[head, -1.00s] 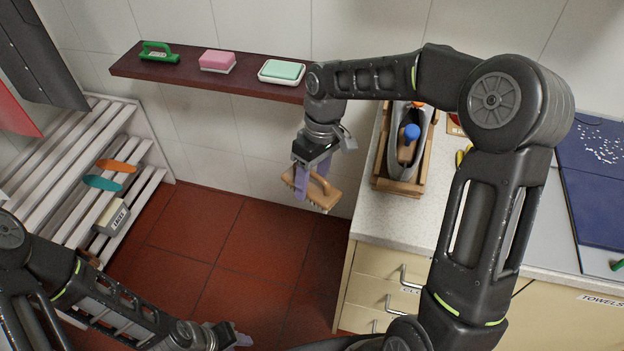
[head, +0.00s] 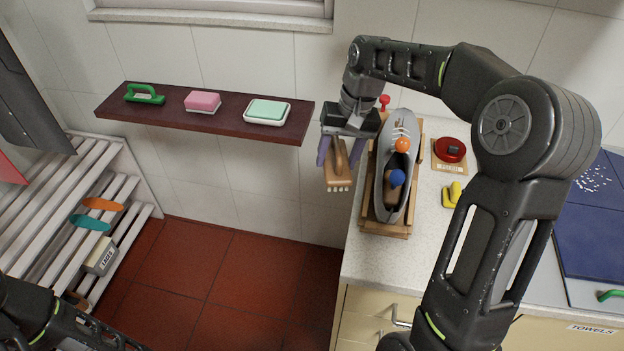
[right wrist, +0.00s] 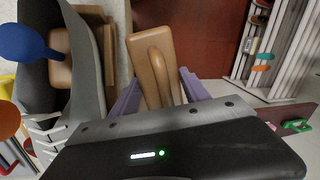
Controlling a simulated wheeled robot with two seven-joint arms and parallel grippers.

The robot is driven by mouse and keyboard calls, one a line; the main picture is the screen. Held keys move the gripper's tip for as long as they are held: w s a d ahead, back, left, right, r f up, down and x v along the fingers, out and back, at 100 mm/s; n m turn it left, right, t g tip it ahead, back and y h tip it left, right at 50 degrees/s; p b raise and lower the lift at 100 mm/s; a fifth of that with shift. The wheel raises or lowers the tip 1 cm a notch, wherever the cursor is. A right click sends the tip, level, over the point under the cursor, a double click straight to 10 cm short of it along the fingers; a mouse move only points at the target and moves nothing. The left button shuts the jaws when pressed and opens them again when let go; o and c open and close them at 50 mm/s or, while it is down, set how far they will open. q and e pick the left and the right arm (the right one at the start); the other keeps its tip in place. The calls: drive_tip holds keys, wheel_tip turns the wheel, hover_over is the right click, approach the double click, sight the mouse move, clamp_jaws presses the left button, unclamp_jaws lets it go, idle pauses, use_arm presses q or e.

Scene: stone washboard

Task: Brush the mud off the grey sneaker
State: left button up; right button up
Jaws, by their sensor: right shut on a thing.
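The grey sneaker (head: 404,136) sits in a wooden holder (head: 385,229) on the counter, with a blue knob (head: 397,177) and an orange knob (head: 402,145) at its opening. I cannot make out mud on it. My right gripper (head: 338,152) is shut on a wooden brush (head: 339,176) with pale bristles pointing down, just left of the sneaker and apart from it. In the right wrist view the brush (right wrist: 150,62) lies between the purple fingers, and the sneaker (right wrist: 88,75) is at the left. My left gripper is out of view; only my left arm shows at lower left.
A wall shelf (head: 206,122) holds a green-handled brush (head: 144,95), a pink sponge (head: 203,101) and a green soap block (head: 267,111). A red round tin (head: 450,150) and a yellow item (head: 453,194) lie right of the sneaker. A slatted rack (head: 80,191) stands at left.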

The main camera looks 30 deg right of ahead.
drive_tip(key=s+d+r+m+t+h+p, duration=0.1)
drive_tip(key=s+d+r+m+p, duration=0.2)
drive_tip(key=d+r+m, duration=0.9)
wheel_tip(320, 180, up, 3)
drive_tip(key=shift+s+d+r+h+p, duration=0.15)
drive_tip(key=shift+s+d+h+p, duration=0.25)
drive_tip(key=shift+d, duration=0.45)
drive_tip(key=shift+w, duration=0.1)
